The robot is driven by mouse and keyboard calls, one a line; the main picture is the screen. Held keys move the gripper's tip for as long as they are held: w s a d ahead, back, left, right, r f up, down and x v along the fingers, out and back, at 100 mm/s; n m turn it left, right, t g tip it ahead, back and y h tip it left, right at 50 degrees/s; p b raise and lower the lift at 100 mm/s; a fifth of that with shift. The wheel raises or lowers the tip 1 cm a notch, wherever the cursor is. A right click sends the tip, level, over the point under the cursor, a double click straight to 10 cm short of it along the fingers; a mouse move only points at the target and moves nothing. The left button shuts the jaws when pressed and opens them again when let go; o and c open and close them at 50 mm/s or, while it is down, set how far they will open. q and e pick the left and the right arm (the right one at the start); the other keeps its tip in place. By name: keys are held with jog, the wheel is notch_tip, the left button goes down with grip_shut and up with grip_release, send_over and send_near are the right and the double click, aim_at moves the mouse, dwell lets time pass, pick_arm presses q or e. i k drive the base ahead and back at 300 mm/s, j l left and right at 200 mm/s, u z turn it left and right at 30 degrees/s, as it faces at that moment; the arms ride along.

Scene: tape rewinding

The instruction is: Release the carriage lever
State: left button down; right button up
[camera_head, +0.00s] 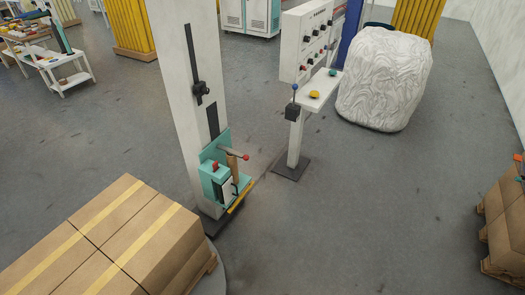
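A teal carriage (212,178) sits low on the front of a tall white column (187,60). A brown roll-like part (232,165) and a yellow bar (240,196) are also on the carriage. Whether the lever is latched cannot be told at this size. Neither of my grippers is in view, and nothing touches the lever.
Strapped cardboard boxes (110,240) stand at the lower left, close to the column. A control panel (306,40) on a post stands right of the carriage, with a blue-knobbed lever (294,88). A wrapped load (385,80) is behind it. The floor (360,210) at centre right is clear.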

aim_at(231, 153)
jog(key=i+l, duration=0.25)
jog(key=i, duration=0.25)
jog(key=i+l+z, duration=0.1)
jog(key=i+l, duration=0.15)
jog(key=i, duration=0.3)
jog(key=i+l, duration=0.2)
jog(key=i, duration=0.3)
jog(key=z, duration=0.05)
